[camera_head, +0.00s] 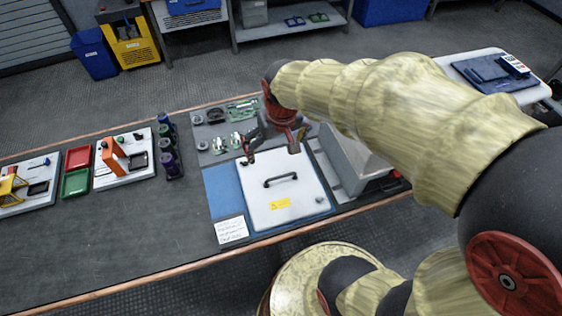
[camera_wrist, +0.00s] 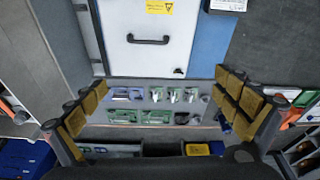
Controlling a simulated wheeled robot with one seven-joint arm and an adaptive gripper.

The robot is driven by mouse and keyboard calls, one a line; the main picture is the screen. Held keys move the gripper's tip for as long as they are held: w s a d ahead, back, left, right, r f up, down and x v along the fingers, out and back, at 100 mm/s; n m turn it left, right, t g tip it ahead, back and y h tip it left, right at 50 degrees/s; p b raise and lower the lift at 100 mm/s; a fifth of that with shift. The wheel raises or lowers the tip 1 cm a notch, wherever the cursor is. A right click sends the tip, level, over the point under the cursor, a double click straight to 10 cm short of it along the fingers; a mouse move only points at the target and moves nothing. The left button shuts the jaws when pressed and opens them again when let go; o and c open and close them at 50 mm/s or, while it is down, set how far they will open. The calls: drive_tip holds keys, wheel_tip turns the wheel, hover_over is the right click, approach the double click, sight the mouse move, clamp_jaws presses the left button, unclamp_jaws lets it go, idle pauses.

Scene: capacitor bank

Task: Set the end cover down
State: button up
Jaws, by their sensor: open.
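The end cover (camera_head: 266,205) is a white flat panel with a black handle (camera_head: 281,180) and a yellow warning label. It lies flat on a blue mat (camera_head: 222,187) on the bench. In the wrist view the end cover (camera_wrist: 150,58) is at the top, with its handle (camera_wrist: 148,40) and a small black lock near its lower right corner. My gripper (camera_head: 274,148) is above the cover's far edge, apart from the handle. In the wrist view my gripper (camera_wrist: 160,112) has its yellow-padded fingers spread wide with nothing between them.
A grey cabinet (camera_head: 347,160) stands right of the cover. Behind the cover lies a grey tray (camera_head: 205,133) with green and silver parts. Dark bottles (camera_head: 168,150), a red bin (camera_head: 78,157) and a green bin (camera_head: 75,183) stand left. The bench's front left is clear.

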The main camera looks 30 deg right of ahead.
drive_tip(key=s+a+r+n+t, duration=0.1)
drive_tip(key=s+a+r+t, duration=0.2)
drive_tip(key=s+r, duration=0.7)
drive_tip(key=shift+s+a+r, duration=0.35)
drive_tip(key=shift+s+a, duration=0.6)
drive_tip(key=shift+a, duration=0.15)
